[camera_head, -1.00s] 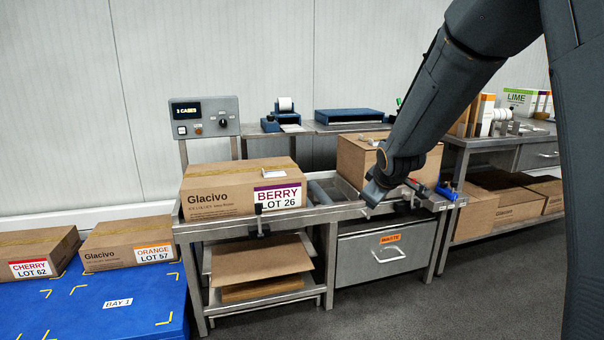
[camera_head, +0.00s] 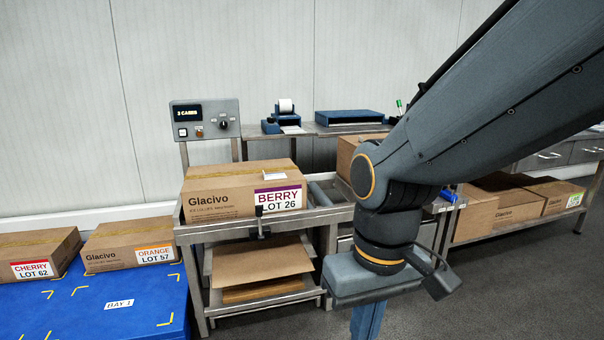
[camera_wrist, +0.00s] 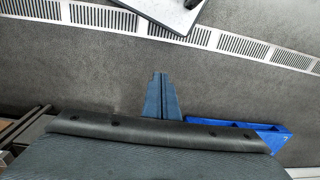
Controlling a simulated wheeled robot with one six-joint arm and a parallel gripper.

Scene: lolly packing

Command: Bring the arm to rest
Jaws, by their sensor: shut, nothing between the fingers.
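My arm reaches in from the upper right in the head view and bends down at a joint in front of the packing bench. My gripper (camera_head: 367,320) hangs below the wrist, pointing down, its tips cut off by the bottom edge. In the wrist view the two blue fingers of my gripper (camera_wrist: 160,97) lie together with nothing between them. Grey floor shows beyond them. The arm hides the waste drawer and much of the bench's right part.
A Berry carton (camera_head: 225,205) sits on the steel bench (camera_head: 215,232). An Orange carton (camera_head: 110,250) and a Cherry carton (camera_head: 45,240) stand on the blue Bay 1 platform (camera_head: 70,310). Flat cardboard (camera_head: 262,264) lies on the lower shelf. More cartons (camera_head: 515,208) stand at right.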

